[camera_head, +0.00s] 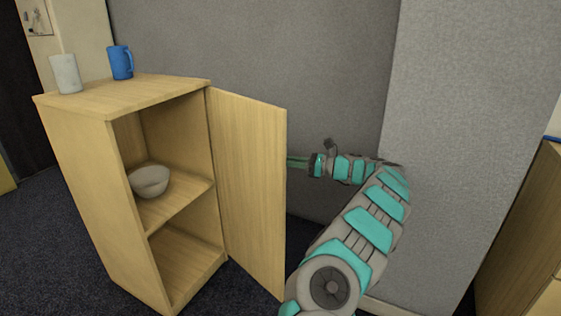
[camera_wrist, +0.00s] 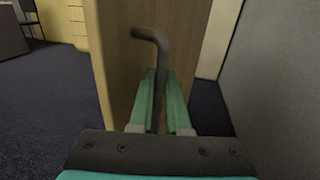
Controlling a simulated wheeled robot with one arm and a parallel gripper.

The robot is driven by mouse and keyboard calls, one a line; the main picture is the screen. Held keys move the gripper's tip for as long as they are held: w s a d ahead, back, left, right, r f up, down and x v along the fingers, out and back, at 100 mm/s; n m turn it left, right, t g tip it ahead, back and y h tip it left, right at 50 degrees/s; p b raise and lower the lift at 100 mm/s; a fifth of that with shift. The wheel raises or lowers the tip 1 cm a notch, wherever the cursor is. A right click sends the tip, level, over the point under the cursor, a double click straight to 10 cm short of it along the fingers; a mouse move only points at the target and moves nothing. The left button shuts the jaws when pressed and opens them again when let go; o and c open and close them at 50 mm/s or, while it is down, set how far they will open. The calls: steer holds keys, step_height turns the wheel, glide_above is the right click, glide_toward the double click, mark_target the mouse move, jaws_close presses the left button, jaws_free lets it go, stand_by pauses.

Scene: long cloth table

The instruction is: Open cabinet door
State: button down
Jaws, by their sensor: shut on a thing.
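The wooden cabinet (camera_head: 120,200) stands at the left in the head view, with its door (camera_head: 250,180) swung wide open to the right. The inside with its shelf shows. The door's outer face (camera_wrist: 118,60) fills the middle of the wrist view. A dark bent handle (camera_wrist: 152,42) sticks out from it. My gripper (camera_wrist: 160,88) has its two green fingers on either side of the handle's lower part, shut on it. In the head view my gripper (camera_head: 298,161) is at the door's far side, its fingertips partly hidden by the door.
A grey bowl (camera_head: 149,180) sits on the cabinet's middle shelf. A white cup (camera_head: 66,73) and a blue mug (camera_head: 120,62) stand on the cabinet top. A grey wall (camera_head: 470,150) is close behind and right of my arm. Dark carpet (camera_wrist: 45,90) lies open at the wrist view's left.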

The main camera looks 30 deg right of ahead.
steer(key=c, duration=1.2)
jaws_free()
steer(key=shift+w+a, duration=0.1)
steer(key=shift+o, duration=0.2)
steer(key=v, duration=0.7)
steer(key=shift+s+d+b, duration=0.3)
steer(key=shift+s+b, duration=0.05)
